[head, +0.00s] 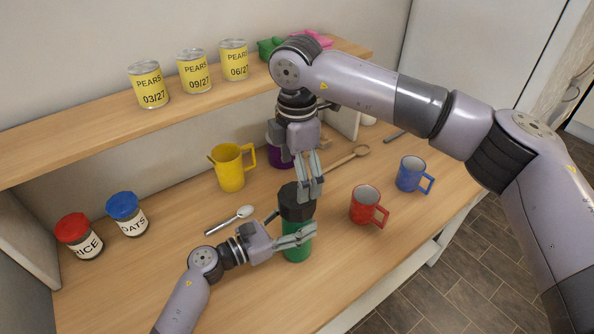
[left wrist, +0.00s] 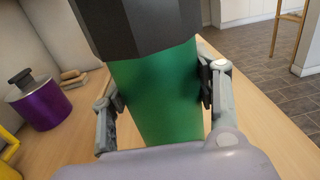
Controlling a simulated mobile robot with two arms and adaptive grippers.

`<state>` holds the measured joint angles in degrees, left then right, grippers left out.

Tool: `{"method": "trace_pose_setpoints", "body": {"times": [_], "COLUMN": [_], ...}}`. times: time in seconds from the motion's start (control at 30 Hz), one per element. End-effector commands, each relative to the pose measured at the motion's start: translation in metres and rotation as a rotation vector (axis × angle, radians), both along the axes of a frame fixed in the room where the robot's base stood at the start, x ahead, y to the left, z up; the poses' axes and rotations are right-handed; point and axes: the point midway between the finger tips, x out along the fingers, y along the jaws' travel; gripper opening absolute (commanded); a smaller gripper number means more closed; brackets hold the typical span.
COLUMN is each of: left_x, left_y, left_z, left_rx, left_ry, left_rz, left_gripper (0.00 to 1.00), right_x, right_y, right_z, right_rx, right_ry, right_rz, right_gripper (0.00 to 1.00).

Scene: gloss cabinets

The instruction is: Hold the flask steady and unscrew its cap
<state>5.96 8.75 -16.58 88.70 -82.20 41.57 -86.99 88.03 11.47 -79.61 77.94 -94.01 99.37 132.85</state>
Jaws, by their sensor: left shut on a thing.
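The green flask (head: 297,248) stands upright on the wooden worktop with its dark faceted cap (head: 290,208) on top. My left gripper (head: 300,236) is shut around the flask's body below the cap. In the left wrist view the green body (left wrist: 155,95) sits between the two finger pads, and the cap (left wrist: 140,28) fills the top, cut off by the frame. My right gripper (head: 311,190) points down at the cap, its fingers overlapping the cap's upper right side. Whether they touch or grip the cap cannot be made out.
A red mug (head: 367,206) and a blue mug (head: 411,175) stand to the right. Jars labelled rice (head: 80,238) and oats (head: 127,215) stand far left. Front worktop is clear.

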Motion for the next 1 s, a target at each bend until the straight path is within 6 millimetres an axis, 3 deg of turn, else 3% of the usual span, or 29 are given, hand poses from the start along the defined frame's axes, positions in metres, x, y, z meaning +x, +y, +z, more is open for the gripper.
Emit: {"method": "trace_pose_setpoints", "body": {"times": [0.27, 0.7, 1.0], "left_x": [0.000, 0.000, 0.000], "left_y": [0.001, 0.001, 0.001], "left_z": [0.000, 0.000, 0.000], "left_rx": [0.001, 0.001, 0.001], "left_ry": [0.001, 0.001, 0.001], "left_rz": [0.001, 0.001, 0.001], "left_gripper": [0.00, 0.00, 0.00], "right_x": [0.000, 0.000, 0.000], "right_y": [0.000, -0.001, 0.000], "right_z": [-0.005, -0.066, -0.081], "right_rx": [-0.001, -0.001, 0.000], "right_ry": [0.002, 0.003, 0.001], "right_rz": [-0.167, -0.170, -0.169], "right_gripper": [0.85, 0.85, 0.85]}}
